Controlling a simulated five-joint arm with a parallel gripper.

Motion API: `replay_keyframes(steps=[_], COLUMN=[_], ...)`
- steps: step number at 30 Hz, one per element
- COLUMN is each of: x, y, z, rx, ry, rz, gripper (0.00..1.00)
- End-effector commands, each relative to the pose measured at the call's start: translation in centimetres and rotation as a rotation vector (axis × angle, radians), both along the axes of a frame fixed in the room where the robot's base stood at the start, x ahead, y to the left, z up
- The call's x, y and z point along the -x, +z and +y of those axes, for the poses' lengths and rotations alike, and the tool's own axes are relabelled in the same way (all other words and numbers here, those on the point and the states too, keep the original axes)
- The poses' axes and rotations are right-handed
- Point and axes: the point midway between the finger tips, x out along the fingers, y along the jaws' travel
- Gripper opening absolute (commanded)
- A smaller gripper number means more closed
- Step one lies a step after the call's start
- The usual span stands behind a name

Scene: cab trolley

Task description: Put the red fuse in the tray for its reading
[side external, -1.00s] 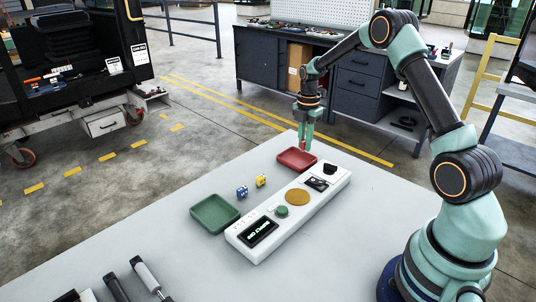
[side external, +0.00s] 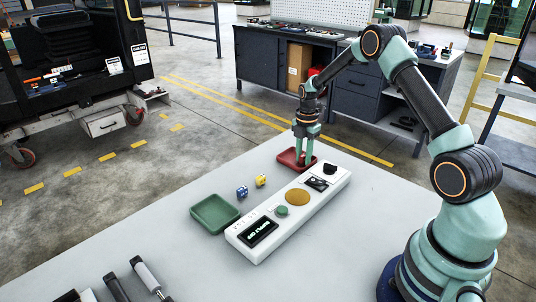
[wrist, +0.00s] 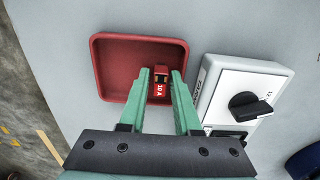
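The small red fuse (wrist: 160,82), marked 10 A, is in the red tray (wrist: 112,88), towards the tray's side nearest my gripper. My gripper (wrist: 161,75) has one green finger on each side of the fuse, spread apart, with narrow gaps beside it. In the side view my gripper (side external: 303,160) reaches down into the red tray (side external: 288,163), its fingers open. There the fuse is mostly hidden by the fingers.
A white tester (side external: 270,227) with a display, green button, yellow disc and black knob lies beside the tray. A green tray (side external: 214,214) and blue (side external: 242,191) and yellow (side external: 261,180) small fuses are nearer the camera. Dark-handled tools lie at front left.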

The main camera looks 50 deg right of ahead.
Motion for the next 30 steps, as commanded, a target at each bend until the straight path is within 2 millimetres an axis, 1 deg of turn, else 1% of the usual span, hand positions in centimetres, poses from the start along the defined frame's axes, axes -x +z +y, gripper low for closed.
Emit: replay_keyframes(steps=[7,11,14,21,24,27,30], x=[0.0,0.0,-0.1,-0.1,-0.1,-0.1,0.0], y=[0.1,0.9,2.5,7.5,9.4,10.8,11.7], z=[0.0,0.0,0.0,0.0,0.0,0.0,0.0], rx=[0.0,0.001,0.001,0.002,0.002,0.001,0.0], ry=[0.0,0.0,0.0,0.0,0.0,0.0,0.0], rz=[0.0,-0.002,-0.003,-0.005,-0.004,-0.003,-0.001], gripper=[0.31,0.31,0.31,0.31,0.31,0.31,0.31])
